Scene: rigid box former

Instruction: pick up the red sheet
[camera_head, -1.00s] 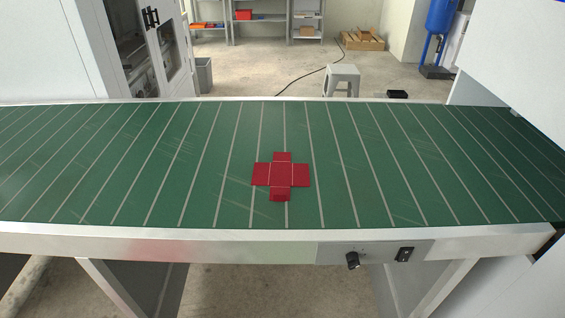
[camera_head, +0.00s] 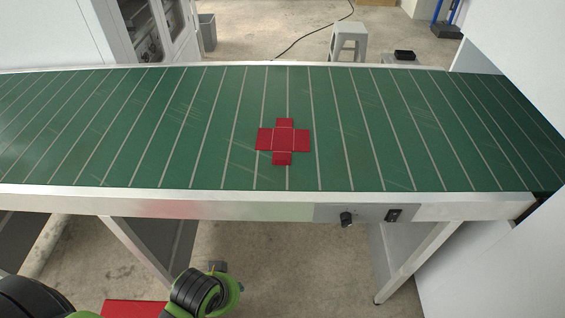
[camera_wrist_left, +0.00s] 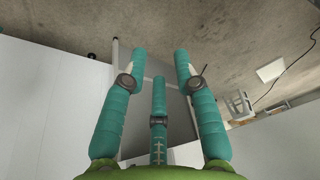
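The red sheet (camera_head: 283,138) is a flat cross-shaped piece with crease lines between its panels. It lies on the green conveyor belt (camera_head: 380,130), near the middle of the belt's length. My left gripper (camera_wrist_left: 160,62) shows in the left wrist view with its teal fingers spread and nothing between them. It points over floor and pale panels, away from the sheet, which is not in that view. In the head view only green and black parts of my arm show at the bottom left, below the belt's front edge. My right gripper is in neither view.
The conveyor has a metal front rail (camera_head: 200,205) with a black knob (camera_head: 346,219) and a switch (camera_head: 393,215). A grey stool (camera_head: 349,42) and a bin (camera_head: 207,32) stand behind it. White cabinets flank both sides. The belt around the sheet is clear.

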